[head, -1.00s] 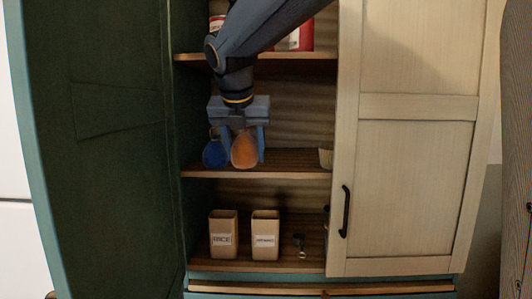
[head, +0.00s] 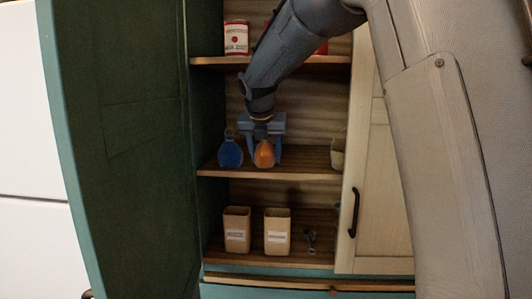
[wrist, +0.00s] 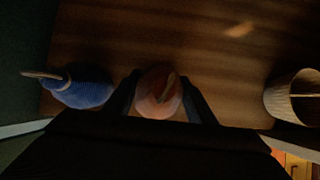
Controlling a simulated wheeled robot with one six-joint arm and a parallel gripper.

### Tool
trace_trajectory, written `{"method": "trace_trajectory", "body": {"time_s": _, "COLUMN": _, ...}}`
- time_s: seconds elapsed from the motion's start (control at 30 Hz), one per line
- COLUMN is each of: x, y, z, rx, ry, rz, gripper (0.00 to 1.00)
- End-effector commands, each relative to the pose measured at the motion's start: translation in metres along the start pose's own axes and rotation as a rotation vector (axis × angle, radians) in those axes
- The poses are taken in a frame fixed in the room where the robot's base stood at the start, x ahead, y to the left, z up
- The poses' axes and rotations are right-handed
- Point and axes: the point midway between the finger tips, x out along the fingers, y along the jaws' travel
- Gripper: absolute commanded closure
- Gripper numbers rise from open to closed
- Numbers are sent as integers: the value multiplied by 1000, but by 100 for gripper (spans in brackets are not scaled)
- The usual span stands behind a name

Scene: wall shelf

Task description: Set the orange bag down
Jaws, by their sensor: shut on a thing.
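The orange bag (head: 264,153) is between the fingers of my gripper (head: 264,158) at the middle shelf (head: 300,163) of the cabinet. In the wrist view the orange bag (wrist: 158,92) sits between the two dark fingers, which are shut on it. In the head view its bottom is close to the shelf board; I cannot tell whether it touches. A blue bag (head: 230,152) stands on the same shelf just left of my gripper. It also shows in the wrist view (wrist: 88,90), left of the left finger.
A light container (head: 338,154) stands at the shelf's right end. Two tan boxes (head: 277,232) and a small metal object (head: 310,240) are on the lower shelf. A red-and-white can (head: 236,38) is above.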

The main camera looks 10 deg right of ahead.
Motion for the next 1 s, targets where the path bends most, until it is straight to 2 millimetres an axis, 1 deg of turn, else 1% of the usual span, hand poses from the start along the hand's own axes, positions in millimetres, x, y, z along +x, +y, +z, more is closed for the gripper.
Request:
{"method": "trace_trajectory", "body": {"time_s": 0.33, "x": 3, "y": 0, "z": -2, "rx": 0, "ry": -1, "rz": 0, "gripper": 81}}
{"method": "trace_trajectory", "body": {"time_s": 0.37, "x": 4, "y": 0, "z": -2, "rx": 0, "ry": 0, "rz": 0, "gripper": 46}}
{"method": "trace_trajectory", "body": {"time_s": 0.4, "x": 4, "y": 0, "z": -2, "rx": 0, "ry": 0, "rz": 0, "gripper": 39}}
{"method": "trace_trajectory", "body": {"time_s": 0.47, "x": 4, "y": 0, "z": -2, "rx": 0, "ry": 0, "rz": 0, "gripper": 30}}
{"method": "trace_trajectory", "body": {"time_s": 0.8, "x": 1, "y": 0, "z": -1, "rx": 0, "ry": -1, "rz": 0, "gripper": 30}}
{"method": "trace_trajectory", "body": {"time_s": 0.93, "x": -11, "y": 1, "z": 0, "rx": 0, "ry": -4, "rz": 2, "gripper": 30}}
{"method": "trace_trajectory", "body": {"time_s": 1.0, "x": -23, "y": 0, "z": 0, "rx": 0, "ry": -5, "rz": 2, "gripper": 30}}
